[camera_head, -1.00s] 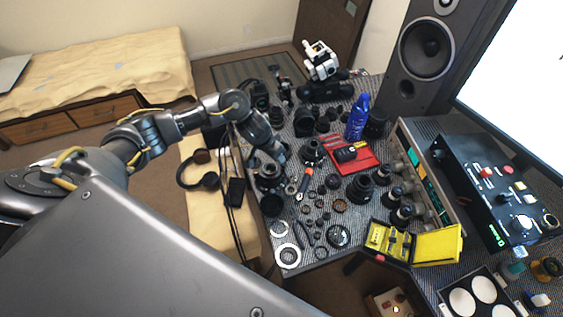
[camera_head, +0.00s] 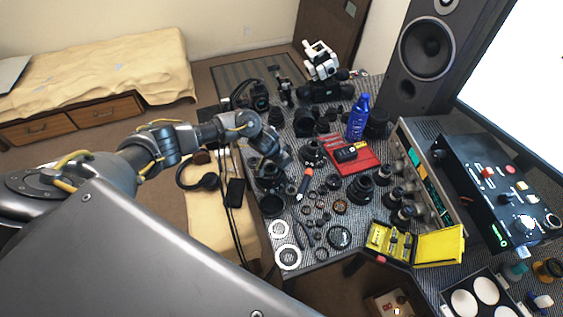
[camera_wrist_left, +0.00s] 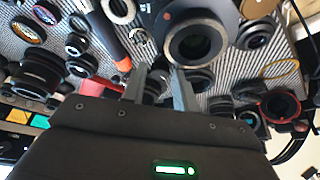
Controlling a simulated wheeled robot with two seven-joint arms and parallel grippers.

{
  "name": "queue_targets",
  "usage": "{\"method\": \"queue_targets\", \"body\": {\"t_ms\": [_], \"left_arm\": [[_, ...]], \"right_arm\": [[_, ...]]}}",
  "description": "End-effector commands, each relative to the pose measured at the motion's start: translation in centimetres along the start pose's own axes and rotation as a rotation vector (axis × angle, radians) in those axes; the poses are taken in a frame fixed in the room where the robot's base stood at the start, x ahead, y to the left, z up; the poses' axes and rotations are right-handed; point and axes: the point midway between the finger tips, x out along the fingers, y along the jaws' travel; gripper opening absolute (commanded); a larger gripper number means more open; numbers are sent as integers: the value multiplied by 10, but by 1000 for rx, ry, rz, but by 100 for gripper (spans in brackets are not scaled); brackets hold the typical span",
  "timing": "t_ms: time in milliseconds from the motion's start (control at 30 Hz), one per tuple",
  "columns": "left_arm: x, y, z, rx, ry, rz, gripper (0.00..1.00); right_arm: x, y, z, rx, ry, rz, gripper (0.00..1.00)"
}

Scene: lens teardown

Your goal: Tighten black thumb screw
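I cannot make out the black thumb screw in either view; it is hidden or too small to tell. A large black lens (camera_wrist_left: 196,40) with a red mark and an open round end lies just beyond my left fingertips in the left wrist view. My left gripper (camera_wrist_left: 160,72) has its two grey fingers apart, with no part clearly held between them. In the head view my left gripper (camera_head: 284,157) is low over the left side of the table, beside a black lens (camera_head: 268,172). Its fingertips are hard to see there. My right gripper is not in view.
The patterned table (camera_head: 313,262) is crowded with lenses and rings. An orange-handled tool (camera_head: 305,181), a red mat (camera_head: 368,161), a blue bottle (camera_head: 357,118) and a yellow toolbox (camera_head: 438,247) stand to the right. Black headphones (camera_head: 207,181) lie left of the table.

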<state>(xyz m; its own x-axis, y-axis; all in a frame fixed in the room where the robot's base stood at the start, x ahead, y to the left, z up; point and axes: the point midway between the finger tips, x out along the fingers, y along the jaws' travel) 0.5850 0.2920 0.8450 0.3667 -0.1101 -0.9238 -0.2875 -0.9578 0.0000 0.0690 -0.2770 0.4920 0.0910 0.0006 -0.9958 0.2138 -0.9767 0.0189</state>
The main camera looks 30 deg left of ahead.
Motion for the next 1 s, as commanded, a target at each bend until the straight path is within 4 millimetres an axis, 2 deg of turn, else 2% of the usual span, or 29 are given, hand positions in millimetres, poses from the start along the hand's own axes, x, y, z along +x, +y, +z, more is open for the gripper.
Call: {"method": "queue_targets", "body": {"t_ms": [33, 200, 567, 1000], "left_arm": [[0, 0, 0, 0, 0, 0, 22], [0, 0, 0, 0, 0, 0, 0], [0, -1, 1, 53, -1, 23, 0], [2, -4, 0, 375, -1, 156, 0]], "right_arm": [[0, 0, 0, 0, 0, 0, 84], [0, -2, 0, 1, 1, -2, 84], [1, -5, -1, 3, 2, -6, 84], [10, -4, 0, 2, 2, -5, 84]]}}
